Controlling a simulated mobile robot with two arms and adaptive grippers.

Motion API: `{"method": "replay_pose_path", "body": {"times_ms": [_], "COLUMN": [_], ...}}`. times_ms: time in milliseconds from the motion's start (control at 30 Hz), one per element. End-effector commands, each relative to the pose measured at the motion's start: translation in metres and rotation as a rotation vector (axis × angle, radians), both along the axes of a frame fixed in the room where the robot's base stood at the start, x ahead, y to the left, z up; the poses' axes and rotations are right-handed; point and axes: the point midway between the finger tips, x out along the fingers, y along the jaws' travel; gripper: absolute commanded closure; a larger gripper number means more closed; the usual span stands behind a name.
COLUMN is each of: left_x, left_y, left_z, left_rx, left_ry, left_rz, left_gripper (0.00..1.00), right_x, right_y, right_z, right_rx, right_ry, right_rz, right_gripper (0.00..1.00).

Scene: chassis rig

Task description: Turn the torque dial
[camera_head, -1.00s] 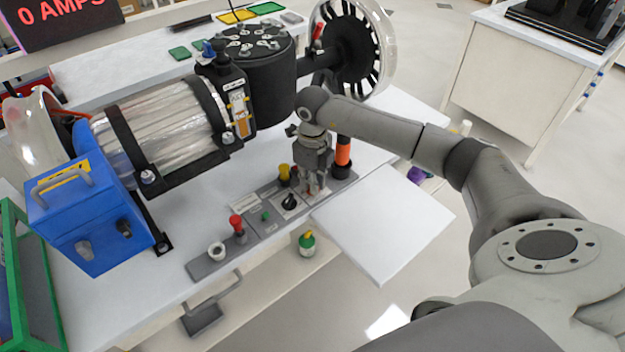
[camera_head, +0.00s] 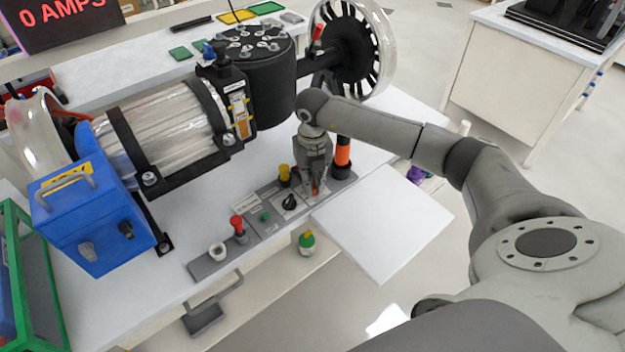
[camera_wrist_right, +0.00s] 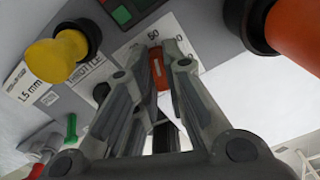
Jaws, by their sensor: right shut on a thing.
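The torque dial seems to be the small red knob (camera_wrist_right: 158,72) beside printed scale numbers on the grey control panel (camera_head: 262,222). In the right wrist view it sits between the fingertips of my right gripper (camera_wrist_right: 160,65), which is shut on it. In the head view my right gripper (camera_head: 315,187) points down at the panel's right part, and a bit of red shows between its fingers. The fingers hide much of the dial and its scale. My left gripper is not in view.
Next to the gripper stand a yellow knob (camera_head: 285,172), a black knob (camera_head: 290,202) and an orange-and-black post (camera_head: 342,158). A red-topped lever (camera_head: 237,224) is farther left on the panel. A motor rig (camera_head: 165,125) stands behind. A white board (camera_head: 382,225) lies right.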

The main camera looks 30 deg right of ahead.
Motion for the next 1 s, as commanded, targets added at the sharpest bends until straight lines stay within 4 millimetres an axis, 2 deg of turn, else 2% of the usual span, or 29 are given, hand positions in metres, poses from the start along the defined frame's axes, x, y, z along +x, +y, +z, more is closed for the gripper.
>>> {"method": "replay_pose_path", "body": {"times_ms": [467,500,633,1000], "left_x": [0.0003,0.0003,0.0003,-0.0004], "left_y": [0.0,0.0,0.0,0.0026], "left_z": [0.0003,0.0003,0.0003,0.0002], "left_rx": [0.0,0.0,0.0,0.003], "left_ry": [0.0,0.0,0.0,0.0], "left_rz": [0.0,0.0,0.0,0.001], "left_gripper": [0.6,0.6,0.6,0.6], "right_x": [0.001,0.001,0.0007,0.0006], "right_y": [-0.0005,-0.0005,-0.0004,-0.0002], "right_z": [0.0012,0.0012,0.0009,0.0041], "right_rx": [0.0,0.0,0.0,0.0], "right_ry": [-0.003,-0.003,-0.002,-0.002], "right_rz": [-0.013,-0.013,-0.012,-0.011], "right_gripper": [1.0,0.83,0.67,0.67]}}
